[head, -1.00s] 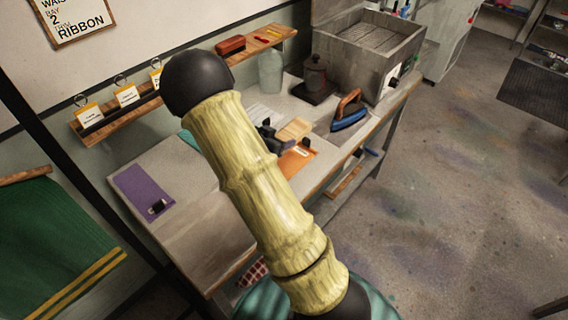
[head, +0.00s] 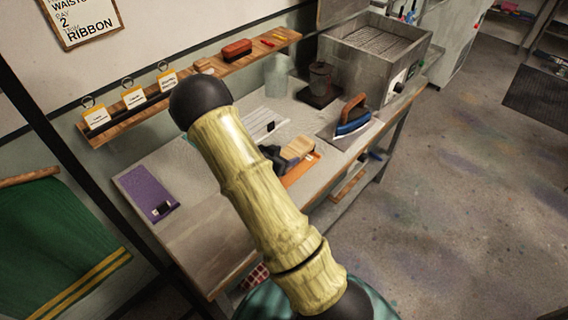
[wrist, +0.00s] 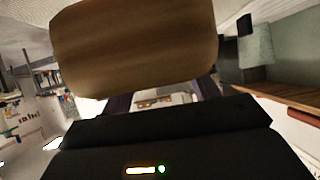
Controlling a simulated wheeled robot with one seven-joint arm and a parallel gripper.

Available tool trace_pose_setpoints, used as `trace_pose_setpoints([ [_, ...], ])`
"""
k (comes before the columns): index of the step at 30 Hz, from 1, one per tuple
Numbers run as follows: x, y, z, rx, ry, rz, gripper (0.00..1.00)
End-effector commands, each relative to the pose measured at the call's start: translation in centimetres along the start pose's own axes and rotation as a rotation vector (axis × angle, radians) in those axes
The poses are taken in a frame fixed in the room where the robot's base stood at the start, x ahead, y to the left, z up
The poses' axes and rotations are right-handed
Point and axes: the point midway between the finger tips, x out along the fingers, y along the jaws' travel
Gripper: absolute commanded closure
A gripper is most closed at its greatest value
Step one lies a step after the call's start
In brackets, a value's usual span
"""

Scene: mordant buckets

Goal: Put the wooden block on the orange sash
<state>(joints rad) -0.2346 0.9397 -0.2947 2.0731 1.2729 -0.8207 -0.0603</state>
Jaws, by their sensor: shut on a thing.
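The light wooden block (head: 298,148) is between the jaws of my gripper (head: 283,156). It fills the upper middle of the wrist view (wrist: 135,48). The orange sash (head: 302,174) lies on the worktable, near its front edge. In the head view the block overlaps the sash's far end; I cannot tell whether it touches the sash or is held above it. My bamboo-like arm hides part of the gripper and of the sash.
An iron (head: 353,116) stands on the table to the right. A purple sash (head: 146,191) lies at the left, and a white striped one (head: 262,118) behind the gripper. A glass jar (head: 278,76), a dark canister (head: 320,82) and a metal basin (head: 375,55) stand further back.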

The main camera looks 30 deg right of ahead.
Motion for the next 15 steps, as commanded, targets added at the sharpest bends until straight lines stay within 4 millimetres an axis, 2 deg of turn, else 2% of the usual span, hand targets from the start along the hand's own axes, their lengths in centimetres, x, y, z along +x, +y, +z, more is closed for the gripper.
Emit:
trace_pose_setpoints([
  [9, 1.7, 0.1, 3.1, -0.003, 0.001, 0.002, 0.76],
  [15, 1.8, 0.1, 3.4, 0.001, 0.002, 0.000, 0.76],
])
